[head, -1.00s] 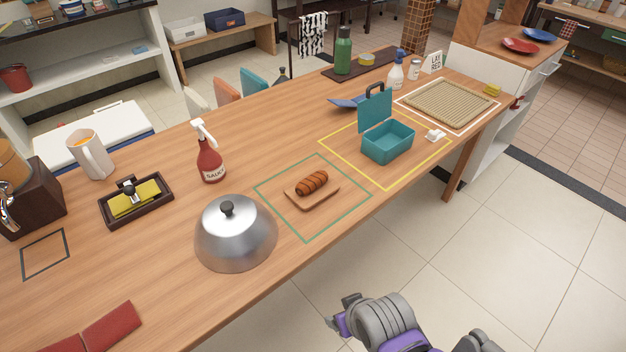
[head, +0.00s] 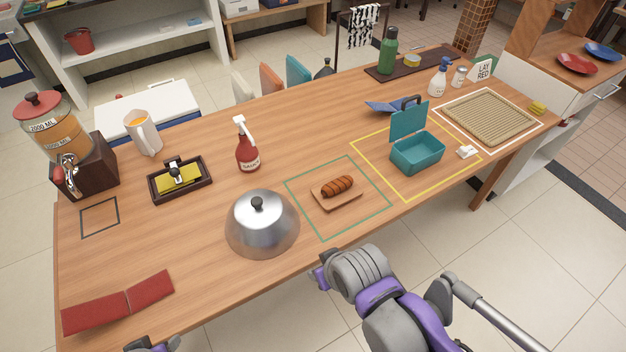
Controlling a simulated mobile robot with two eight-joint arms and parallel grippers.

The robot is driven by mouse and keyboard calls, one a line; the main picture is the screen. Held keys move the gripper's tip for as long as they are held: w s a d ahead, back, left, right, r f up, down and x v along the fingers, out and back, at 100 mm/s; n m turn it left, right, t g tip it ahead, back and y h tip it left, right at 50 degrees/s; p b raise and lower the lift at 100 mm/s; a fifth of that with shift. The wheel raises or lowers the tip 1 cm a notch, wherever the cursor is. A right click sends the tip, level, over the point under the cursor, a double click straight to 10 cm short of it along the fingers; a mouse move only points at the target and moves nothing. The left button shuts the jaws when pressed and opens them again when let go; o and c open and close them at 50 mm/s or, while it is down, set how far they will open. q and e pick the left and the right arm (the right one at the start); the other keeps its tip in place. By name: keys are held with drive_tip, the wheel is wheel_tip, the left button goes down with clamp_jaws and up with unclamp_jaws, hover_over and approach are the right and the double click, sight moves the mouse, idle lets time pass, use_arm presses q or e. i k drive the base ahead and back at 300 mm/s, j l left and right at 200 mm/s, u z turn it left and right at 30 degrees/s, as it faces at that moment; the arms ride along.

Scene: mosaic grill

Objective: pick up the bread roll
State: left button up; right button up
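The bread roll (head: 338,187) is brown with dark stripes across its top. In the head view it lies on a small wooden board (head: 350,203) inside a green outline (head: 306,218) on the table. Nothing touches the roll except the board. My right arm shows at the bottom, in front of the table's near edge and below the roll, apart from it. Only a small piece of my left arm shows at the bottom left edge. I see no fingertips of either gripper.
A steel dome lid (head: 262,225) stands just left of the board. A teal lunch box (head: 416,155), lid open, stands to the right in a yellow outline. A red sauce bottle (head: 247,147) stands behind. A red folded mat (head: 118,303) lies front left.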

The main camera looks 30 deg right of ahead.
sight(335, 186)
drive_tip(key=l+u, duration=0.3)
drive_tip(key=l, duration=0.25)
drive_tip(key=l+u, duration=0.25)
drive_tip(key=l, duration=0.7)
drive_tip(key=k+l, duration=0.15)
drive_tip(key=l, duration=0.25)
drive_tip(key=l+u, duration=0.1)
drive_tip(key=l, duration=0.35)
drive_tip(key=k+l, duration=0.15)
drive_tip(key=l, duration=0.3)
drive_tip(key=k+l+u, duration=0.1)
drive_tip(key=l, duration=0.35)
drive_tip(key=i+l, duration=0.1)
drive_tip(key=i, duration=0.35)
